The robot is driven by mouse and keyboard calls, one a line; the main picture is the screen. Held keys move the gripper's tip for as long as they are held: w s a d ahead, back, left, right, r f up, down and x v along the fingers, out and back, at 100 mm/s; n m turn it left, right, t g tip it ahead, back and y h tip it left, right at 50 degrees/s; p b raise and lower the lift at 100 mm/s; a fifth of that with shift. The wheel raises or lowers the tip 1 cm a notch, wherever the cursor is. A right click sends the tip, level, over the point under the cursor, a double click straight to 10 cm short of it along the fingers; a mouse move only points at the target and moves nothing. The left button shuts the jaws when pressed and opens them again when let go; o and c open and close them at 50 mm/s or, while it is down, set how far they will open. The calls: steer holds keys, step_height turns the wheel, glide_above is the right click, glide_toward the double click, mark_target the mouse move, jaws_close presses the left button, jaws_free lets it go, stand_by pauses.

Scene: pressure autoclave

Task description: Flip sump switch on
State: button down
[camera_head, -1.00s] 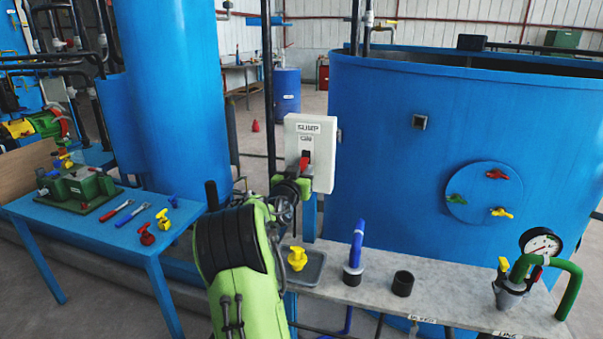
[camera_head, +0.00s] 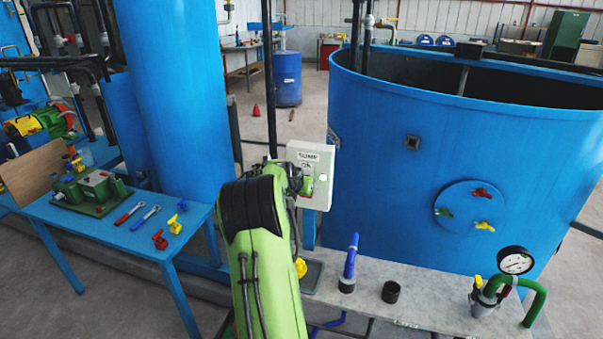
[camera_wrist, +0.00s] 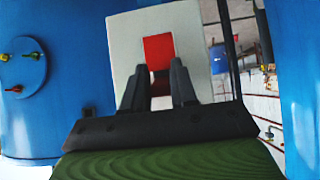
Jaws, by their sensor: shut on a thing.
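In the wrist view the box (camera_wrist: 125,42) fills the upper middle. Its red switch part (camera_wrist: 158,48) shows just beyond the fingertips. My gripper (camera_wrist: 157,75) is at the box face, its fingers shut on the switch; the part between them is dark and partly hidden. In the head view my gripper (camera_head: 306,185) covers the switch.
A grey bench (camera_head: 430,306) below holds a blue pipe (camera_head: 350,262), a black cup (camera_head: 391,291) and a pressure gauge (camera_head: 515,261). A blue table (camera_head: 105,226) with tools stands left. The blue tank (camera_head: 400,190) rises close behind the box.

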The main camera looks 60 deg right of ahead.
steer(key=shift+d+r+y+p, duration=0.15)
steer(key=shift+r+y+p, duration=0.65)
steer(key=shift+p, duration=1.25)
steer(key=shift+f, duration=0.15)
steer(key=shift+f+p, duration=0.1)
steer(key=shift+p, duration=0.25)
steer(key=c, duration=1)
jaws_free()
steer(key=shift+o, duration=0.2)
steer(key=b+v, duration=0.1)
steer(key=v, duration=1.4)
steer(key=shift+w+r, duration=0.2)
steer(key=shift+r, duration=0.25)
